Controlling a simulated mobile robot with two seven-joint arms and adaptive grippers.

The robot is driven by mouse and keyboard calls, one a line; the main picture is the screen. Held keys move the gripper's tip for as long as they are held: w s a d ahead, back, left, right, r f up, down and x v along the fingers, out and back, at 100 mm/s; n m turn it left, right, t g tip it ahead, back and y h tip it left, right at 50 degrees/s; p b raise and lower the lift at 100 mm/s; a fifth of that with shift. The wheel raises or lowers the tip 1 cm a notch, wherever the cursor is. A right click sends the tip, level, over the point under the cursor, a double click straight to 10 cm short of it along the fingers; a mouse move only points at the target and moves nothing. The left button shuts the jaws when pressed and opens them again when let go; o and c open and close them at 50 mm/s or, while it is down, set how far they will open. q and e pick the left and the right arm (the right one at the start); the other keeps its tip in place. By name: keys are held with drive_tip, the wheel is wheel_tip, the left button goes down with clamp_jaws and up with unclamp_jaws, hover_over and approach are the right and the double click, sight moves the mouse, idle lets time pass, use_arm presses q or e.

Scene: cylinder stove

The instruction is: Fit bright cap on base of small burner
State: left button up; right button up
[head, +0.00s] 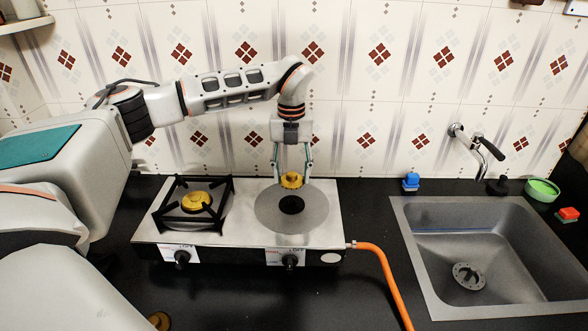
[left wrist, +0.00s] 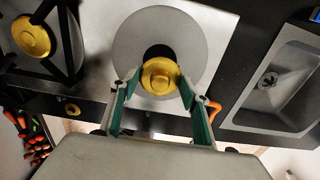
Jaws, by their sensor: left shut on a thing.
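My left gripper (head: 291,176) is shut on a bright yellow cap (head: 291,181) and holds it above the right side of the stove (head: 240,236). In the left wrist view the cap (left wrist: 160,77) sits between the fingertips. Below it is the black burner base (head: 291,205) in the middle of a round grey plate (head: 263,214). In the head view the cap appears just behind the base, and a gap shows between them. In the left wrist view the cap hides part of the base (left wrist: 157,52). My right gripper is not in view.
The left burner has a yellow cap (head: 196,200) under a black pan support (head: 222,212). Knobs (head: 290,262) line the stove front. An orange hose (head: 384,275) runs from its right side. The sink (head: 470,247) is at right, with a blue item (head: 411,182) behind its left corner.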

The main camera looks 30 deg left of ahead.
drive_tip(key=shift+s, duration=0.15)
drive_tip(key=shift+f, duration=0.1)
use_arm(q)
drive_tip(key=shift+f, duration=0.25)
drive_tip(key=shift+f+b, duration=0.6)
drive_tip(key=shift+f, duration=0.3)
wheel_tip(320, 180, down, 2)
drive_tip(key=shift+f+b, duration=0.1)
drive_tip(key=shift+b, duration=0.4)
drive_tip(key=shift+f, duration=0.65)
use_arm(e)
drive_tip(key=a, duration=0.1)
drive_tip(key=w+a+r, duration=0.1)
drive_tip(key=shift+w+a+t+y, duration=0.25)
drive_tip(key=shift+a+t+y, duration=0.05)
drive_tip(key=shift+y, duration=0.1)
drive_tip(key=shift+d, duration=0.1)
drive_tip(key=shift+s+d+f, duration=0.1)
